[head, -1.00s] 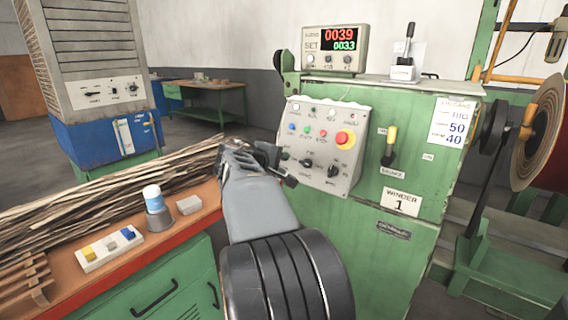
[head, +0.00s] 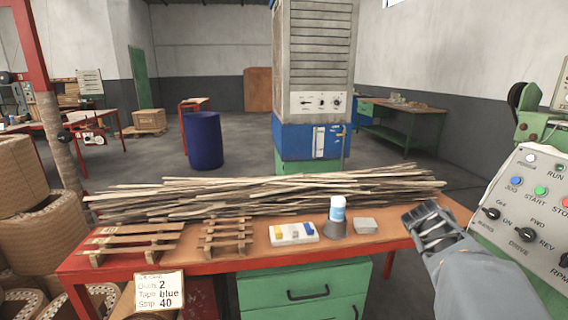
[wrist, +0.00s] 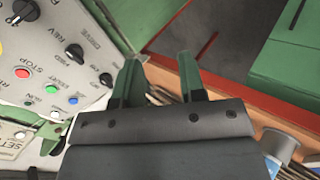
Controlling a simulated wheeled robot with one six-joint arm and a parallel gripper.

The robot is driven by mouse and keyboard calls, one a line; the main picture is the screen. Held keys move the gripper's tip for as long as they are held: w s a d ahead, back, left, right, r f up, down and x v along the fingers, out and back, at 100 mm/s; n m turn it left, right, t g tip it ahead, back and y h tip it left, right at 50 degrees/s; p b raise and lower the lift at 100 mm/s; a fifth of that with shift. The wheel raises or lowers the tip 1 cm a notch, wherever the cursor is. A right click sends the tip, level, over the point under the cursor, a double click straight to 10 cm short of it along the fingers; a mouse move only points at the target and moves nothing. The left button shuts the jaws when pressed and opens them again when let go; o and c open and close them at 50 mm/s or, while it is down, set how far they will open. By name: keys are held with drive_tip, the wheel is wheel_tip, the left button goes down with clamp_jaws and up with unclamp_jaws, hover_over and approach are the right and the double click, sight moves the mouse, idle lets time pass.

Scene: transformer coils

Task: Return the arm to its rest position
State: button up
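My gripper (head: 433,232) is at the right of the head view, above the right end of the red-edged bench (head: 210,266) and left of the grey control panel (head: 530,205). In the wrist view my gripper (wrist: 160,85) shows two green fingers apart with nothing held between them. The control panel (wrist: 50,50) with its knobs and buttons is at the left of the wrist view, apart from the fingers.
A blue drum (head: 203,140) stands behind on open floor.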

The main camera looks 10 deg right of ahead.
drive_tip(key=s+a+r+t+y+p, duration=0.1)
drive_tip(key=a+r+y+p, duration=0.2)
drive_tip(key=a+p, duration=0.3)
drive_tip(key=s+a+r+n+t+y+p, duration=0.1)
drive_tip(key=a+p, duration=0.5)
drive_tip(key=a, duration=0.7)
drive_tip(key=s+a+r+n+t+y+p, duration=0.1)
drive_tip(key=a+r+y+p, duration=0.3)
drive_tip(key=a, duration=0.6)
wheel_tip(320, 180, up, 4)
drive_tip(key=shift+s+a+f+y+p, duration=0.35)
drive_tip(key=shift+s+p, duration=0.4)
drive_tip(key=shift+p, duration=0.35)
drive_tip(key=shift+d+r, duration=0.1)
drive_tip(key=shift+d, duration=0.05)
